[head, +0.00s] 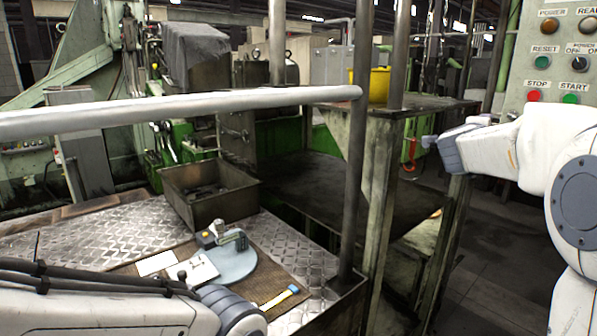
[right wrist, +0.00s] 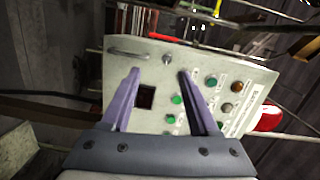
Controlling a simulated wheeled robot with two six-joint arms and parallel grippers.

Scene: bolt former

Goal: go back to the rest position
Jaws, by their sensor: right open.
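My right arm comes in from the right in the head view, and its gripper (head: 432,141) points left, in the air in front of the control panel (head: 521,72). In the right wrist view the two fingers of my right gripper (right wrist: 157,74) stand wide apart with nothing held between them. Behind them is a pale panel (right wrist: 150,68) with several buttons, apart from the fingers as far as I can tell. My left arm (head: 95,309) lies across the lower left of the head view; its gripper is not visible.
A grey rail (head: 200,106) and post (head: 357,190) stand before the machine. A metal bin (head: 210,211) and a mat (head: 291,274) with measuring tools are on the tread plate (head: 110,245). A yellow container (head: 379,86) stands further back. The floor lower right is clear.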

